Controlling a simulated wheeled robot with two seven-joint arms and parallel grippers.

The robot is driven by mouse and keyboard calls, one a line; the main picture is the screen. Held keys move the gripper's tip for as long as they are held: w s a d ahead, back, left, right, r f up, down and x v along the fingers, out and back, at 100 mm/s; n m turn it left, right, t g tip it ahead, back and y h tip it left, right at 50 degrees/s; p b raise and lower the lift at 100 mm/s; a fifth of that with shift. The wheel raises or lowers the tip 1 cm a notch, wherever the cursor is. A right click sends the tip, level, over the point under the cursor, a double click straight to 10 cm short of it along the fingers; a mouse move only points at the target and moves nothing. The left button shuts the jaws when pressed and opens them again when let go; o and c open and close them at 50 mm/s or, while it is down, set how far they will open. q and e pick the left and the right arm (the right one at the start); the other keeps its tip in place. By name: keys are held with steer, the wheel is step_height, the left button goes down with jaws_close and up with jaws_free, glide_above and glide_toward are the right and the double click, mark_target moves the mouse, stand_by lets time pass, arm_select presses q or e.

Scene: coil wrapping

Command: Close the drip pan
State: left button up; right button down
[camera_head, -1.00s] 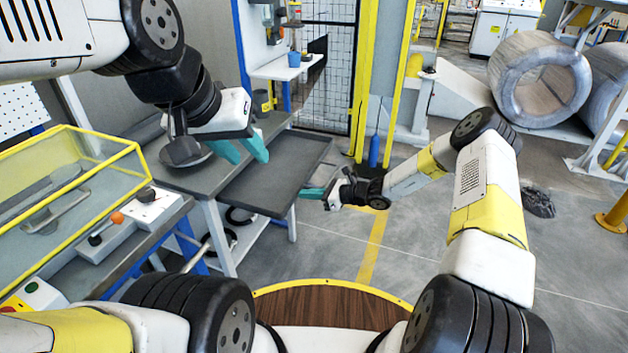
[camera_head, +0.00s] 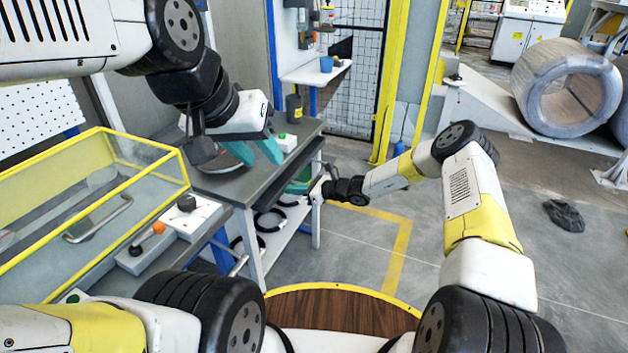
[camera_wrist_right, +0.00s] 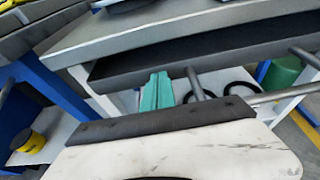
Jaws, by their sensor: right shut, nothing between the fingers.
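The dark drip pan (camera_head: 288,172) sits under the top of the grey workbench (camera_head: 262,172), with only a narrow strip of it showing in the head view. In the right wrist view its long dark front (camera_wrist_right: 205,52) runs just below the bench edge. Contact is unclear. My left gripper (camera_head: 256,152) is open and empty above the bench top.
A glass-sided case with a yellow frame (camera_head: 95,205) stands at left, beside a control box with an orange knob (camera_head: 158,228). A green container (camera_wrist_right: 283,73) and black rings are under the bench. Open floor (camera_head: 350,250) lies to the right.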

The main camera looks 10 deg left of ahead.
mark_target(271, 188)
steer(key=a, duration=0.2)
steer(key=w+a, duration=0.1)
steer(key=a, duration=0.2)
steer(key=w+a, duration=0.1)
steer(key=a, duration=0.2)
steer(key=shift+w, duration=0.25)
steer(key=shift+w+a+r, duration=0.1)
steer(key=shift+a+r, duration=0.05)
steer(key=shift+a, duration=0.05)
steer(key=shift+a+r, duration=0.1)
